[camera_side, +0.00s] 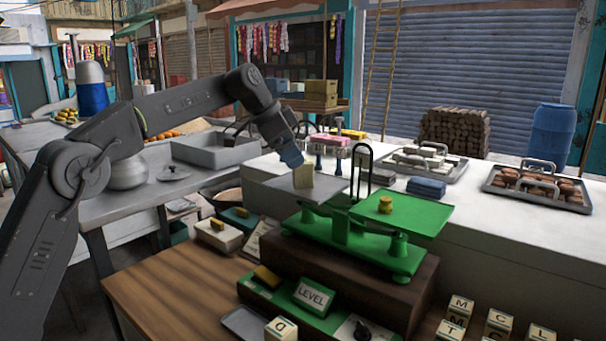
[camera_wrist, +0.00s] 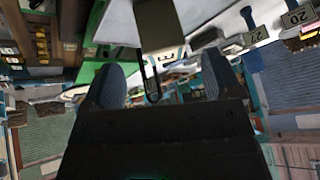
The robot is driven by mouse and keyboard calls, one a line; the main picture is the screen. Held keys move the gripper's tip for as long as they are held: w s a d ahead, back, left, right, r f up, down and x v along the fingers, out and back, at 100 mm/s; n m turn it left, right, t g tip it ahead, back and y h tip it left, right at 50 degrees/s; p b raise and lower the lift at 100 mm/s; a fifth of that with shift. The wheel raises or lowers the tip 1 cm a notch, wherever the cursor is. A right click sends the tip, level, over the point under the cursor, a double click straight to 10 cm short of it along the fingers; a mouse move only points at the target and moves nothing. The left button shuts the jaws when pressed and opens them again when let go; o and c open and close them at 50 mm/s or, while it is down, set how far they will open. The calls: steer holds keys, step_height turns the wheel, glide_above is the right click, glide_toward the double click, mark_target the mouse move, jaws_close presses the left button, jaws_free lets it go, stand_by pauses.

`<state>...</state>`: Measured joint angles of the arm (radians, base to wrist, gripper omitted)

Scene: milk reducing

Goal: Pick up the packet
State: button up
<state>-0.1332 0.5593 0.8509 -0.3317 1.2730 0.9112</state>
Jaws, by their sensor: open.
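My gripper (camera_side: 291,157) is just above and slightly left of the packet in the side view. In the wrist view, the gripper (camera_wrist: 162,82) has its two blue-grey fingers spread apart with nothing between them. A brownish block that looks like the packet (camera_wrist: 158,25) shows beyond the fingertips, near the top edge. Whether a fingertip touches the packet is unclear.
The right green pan (camera_side: 400,212) holds a small brass weight (camera_side: 385,204). A black loop handle (camera_side: 361,170) rises between the pans, close to the packet. A LEVEL sign (camera_side: 314,297) and lettered blocks (camera_side: 455,314) stand in front. Trays (camera_side: 537,187) sit on the white counter behind.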

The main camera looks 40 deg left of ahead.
mark_target(303, 166)
steer(key=x, duration=0.5)
steer(key=shift+w+d+f, duration=0.1)
steer(key=shift+w+f, duration=0.05)
steer(key=shift+w, duration=0.15)
steer(key=c, duration=1.2)
steer(key=shift+c, duration=0.2)
steer(key=shift+r, duration=1.5)
steer(key=s+a+r, duration=0.5)
steer(key=a+r, duration=0.3)
steer(key=a, duration=0.2)
steer(key=shift+s+a, duration=0.15)
steer(key=shift+s, duration=0.1)
